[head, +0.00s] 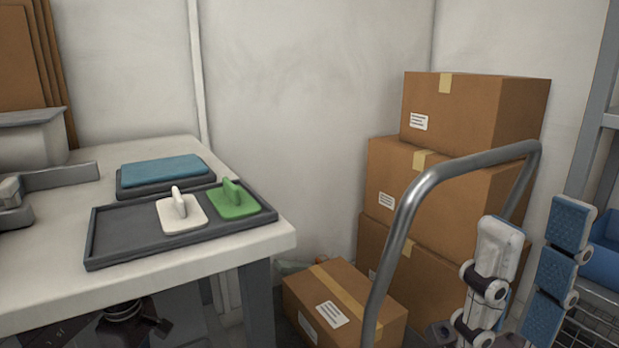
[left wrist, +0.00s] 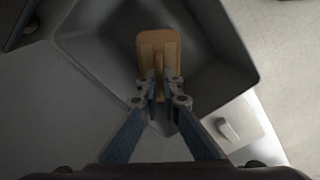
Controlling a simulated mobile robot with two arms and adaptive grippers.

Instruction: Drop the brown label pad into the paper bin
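The brown label pad (left wrist: 171,58) is in the left wrist view, with its raised handle toward my left gripper (left wrist: 158,80). The left gripper's fingertips are close together on that handle and shut on it. Behind the pad is a dark grey, angled-wall container (left wrist: 222,62), which looks like the paper bin. I cannot tell how far the pad is above its floor. The left gripper and the brown pad are not in the head view. My right gripper (head: 537,232) is open and empty at the lower right of the head view.
A white table (head: 50,271) bears a dark tray (head: 120,238) with a white pad (head: 190,217) and a green pad (head: 236,205). A blue pad (head: 160,170) lies behind. Stacked cartons (head: 462,120) and a metal rail (head: 400,225) stand near my right gripper.

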